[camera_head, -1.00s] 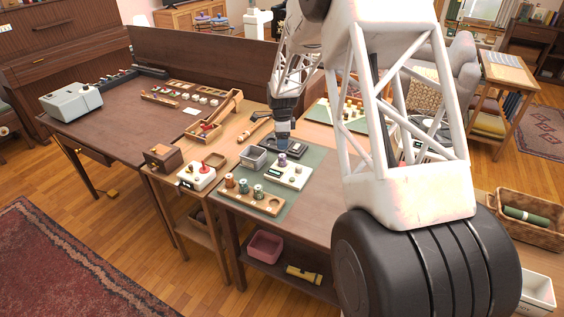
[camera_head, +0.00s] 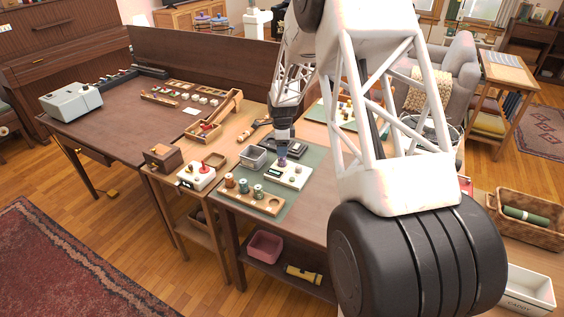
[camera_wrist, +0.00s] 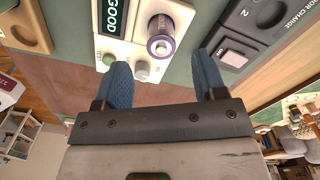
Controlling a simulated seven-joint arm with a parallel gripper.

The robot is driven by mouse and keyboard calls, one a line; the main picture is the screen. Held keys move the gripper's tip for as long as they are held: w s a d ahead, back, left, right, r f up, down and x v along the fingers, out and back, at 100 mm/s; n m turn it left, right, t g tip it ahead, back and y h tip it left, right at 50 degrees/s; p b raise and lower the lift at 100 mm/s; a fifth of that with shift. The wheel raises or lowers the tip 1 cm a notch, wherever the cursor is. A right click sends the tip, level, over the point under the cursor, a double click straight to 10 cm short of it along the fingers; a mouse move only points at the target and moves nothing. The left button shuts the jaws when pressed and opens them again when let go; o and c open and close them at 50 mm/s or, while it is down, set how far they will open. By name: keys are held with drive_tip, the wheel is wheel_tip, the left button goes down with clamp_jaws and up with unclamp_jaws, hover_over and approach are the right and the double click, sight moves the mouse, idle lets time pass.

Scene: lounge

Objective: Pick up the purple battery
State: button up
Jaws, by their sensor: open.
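The purple battery (camera_wrist: 162,36) stands upright on a white tester (camera_wrist: 128,47) whose display reads "GOOD". In the wrist view I see its round end and purple side. In the head view only a small purple part of the battery (camera_head: 282,161) shows under my gripper (camera_head: 282,150), above the tester (camera_head: 297,176). In the wrist view my gripper (camera_wrist: 162,60) is open, with one blue finger on each side of the battery's line. The battery shows beyond the gap, just past the fingertips, and neither finger visibly touches it.
A wooden tray (camera_head: 262,206) with several batteries lies left of the tester on the green mat (camera_head: 312,160). A dark charger (camera_wrist: 262,22) lies close to the right finger. The table's front right is clear.

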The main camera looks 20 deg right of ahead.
drive_tip(key=shift+f, duration=0.1)
drive_tip(key=shift+f, duration=2.5)
drive_tip(key=c, duration=1.1)
drive_tip(key=shift+c, duration=0.2)
drive_tip(key=shift+r, duration=0.1)
drive_tip(key=shift+w+r, duration=0.1)
drive_tip(key=shift+r, duration=0.6)
wheel_tip(320, 180, up, 2)
drive_tip(key=shift+r, duration=0.15)
drive_tip(key=s+a+r, duration=0.1)
drive_tip(key=s, duration=1.5)
drive_tip(key=shift+a, duration=0.4)
